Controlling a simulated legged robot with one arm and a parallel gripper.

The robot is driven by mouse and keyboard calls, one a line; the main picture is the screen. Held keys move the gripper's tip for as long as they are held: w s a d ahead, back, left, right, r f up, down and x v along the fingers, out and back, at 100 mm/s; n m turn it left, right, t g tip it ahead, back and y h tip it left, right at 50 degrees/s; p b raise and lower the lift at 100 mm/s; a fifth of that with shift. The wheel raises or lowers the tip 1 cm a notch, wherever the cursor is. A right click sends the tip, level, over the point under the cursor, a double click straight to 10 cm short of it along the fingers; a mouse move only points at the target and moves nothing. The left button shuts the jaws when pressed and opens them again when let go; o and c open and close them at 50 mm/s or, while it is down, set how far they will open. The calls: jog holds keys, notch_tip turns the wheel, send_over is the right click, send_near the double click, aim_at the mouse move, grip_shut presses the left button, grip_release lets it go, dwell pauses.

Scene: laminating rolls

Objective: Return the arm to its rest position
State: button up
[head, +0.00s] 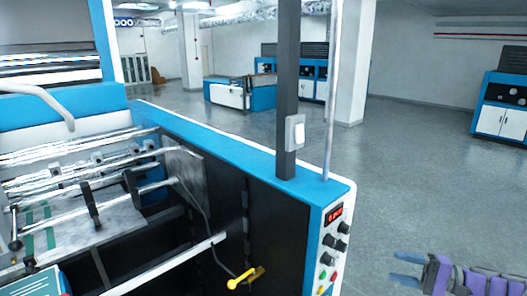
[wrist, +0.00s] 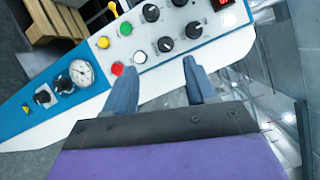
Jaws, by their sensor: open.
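My gripper (head: 408,268) shows at the lower right of the head view, with blue-grey fingers and a purple body. It is to the right of the laminating machine's control panel (head: 328,250) and apart from it. In the wrist view my gripper (wrist: 160,85) has its two fingers spread, with nothing between them. Behind the fingers, the wrist view shows the tilted control panel (wrist: 55,105) with black knobs, coloured buttons and a round gauge (wrist: 82,72). The rest of my arm is mostly out of view.
The laminating machine (head: 230,147) with metal rollers (head: 85,150) fills the left. A dark post (head: 287,90) with a white switch (head: 295,132) rises from its edge. A yellow handle (head: 246,278) sits low inside. Grey floor (head: 420,170) is clear to the right. A wooden pallet (wrist: 55,22) shows in the wrist view.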

jog(key=s+a+r+n+g+h+b, duration=0.15)
jog(key=a+g, duration=0.25)
jog(key=a, duration=0.8)
jog(key=s+a+r+n+g+b, duration=0.1)
jog(key=s+a+n+g+b, duration=0.2)
jog(key=a, duration=0.9)
jog(key=s+a+f+n+g+h+b, duration=0.2)
jog(key=s+a+f+g+h, duration=0.25)
jog(key=s+a, duration=0.35)
jog(key=s+d+f+h+b, duration=0.1)
jog(key=s+f+h, duration=0.2)
jog(key=s, duration=0.3)
jog(key=s+d+f+n+t+h+b, duration=0.1)
jog(key=s+f+h+b, duration=0.1)
jog(key=s, duration=0.5)
jog(key=s+d+f+n+h+b, duration=0.1)
jog(key=s+d+f+h, duration=0.1)
jog(key=s+f+h, duration=0.2)
jog(key=shift+s+f+h, duration=0.2)
jog(key=shift+s+h, duration=0.2)
jog(key=shift+s, duration=0.75)
jog(key=shift+n, duration=0.25)
jog(key=shift+c, duration=0.5)
